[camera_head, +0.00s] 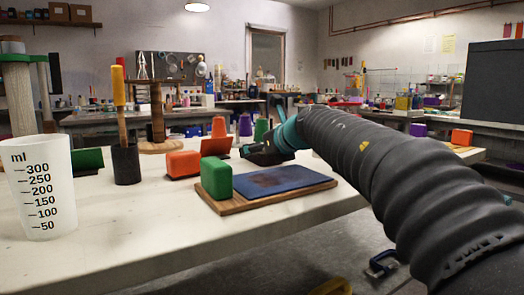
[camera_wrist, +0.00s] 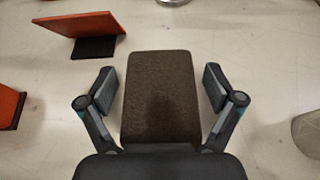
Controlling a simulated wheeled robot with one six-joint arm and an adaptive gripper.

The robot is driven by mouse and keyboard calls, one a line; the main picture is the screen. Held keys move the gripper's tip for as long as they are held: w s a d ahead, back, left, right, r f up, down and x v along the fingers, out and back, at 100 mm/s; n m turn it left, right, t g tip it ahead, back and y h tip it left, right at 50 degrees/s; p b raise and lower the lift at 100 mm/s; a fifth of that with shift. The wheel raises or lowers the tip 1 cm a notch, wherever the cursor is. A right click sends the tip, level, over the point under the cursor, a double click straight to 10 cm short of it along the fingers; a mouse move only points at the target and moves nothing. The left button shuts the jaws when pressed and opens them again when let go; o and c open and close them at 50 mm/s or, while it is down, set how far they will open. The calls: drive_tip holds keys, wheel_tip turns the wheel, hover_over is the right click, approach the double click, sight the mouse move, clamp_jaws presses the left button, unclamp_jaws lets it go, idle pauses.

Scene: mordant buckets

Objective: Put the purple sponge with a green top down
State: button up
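My gripper (camera_wrist: 160,88) is open around a dark brown block (camera_wrist: 160,95) in the wrist view. A narrow gap shows on both sides between the fingers and the block. In the head view my gripper (camera_head: 267,155) is above the table beyond the blue mat, seen small and partly hidden by my arm. A purple sponge with a green top is not clearly seen in either view. A plain green block (camera_head: 216,177) stands at the left end of the wooden board (camera_head: 240,206).
A blue mat (camera_head: 285,178) lies on the board. An orange block (camera_head: 182,164), an orange stand (camera_head: 216,147), a black holder (camera_head: 126,165) and a measuring cup (camera_head: 42,190) stand on the table. The front left of the table (camera_head: 130,235) is clear.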

drive_tip(key=shift+s+d+r, duration=0.1)
drive_tip(key=shift+s+r, duration=0.05)
drive_tip(key=shift+r, duration=0.05)
drive_tip(key=v, duration=1.1)
drive_tip(key=shift+s+d+r+p, duration=0.1)
drive_tip(key=shift+d+p, duration=0.05)
drive_tip(key=shift+p, duration=0.15)
drive_tip(key=shift+s+d, duration=0.1)
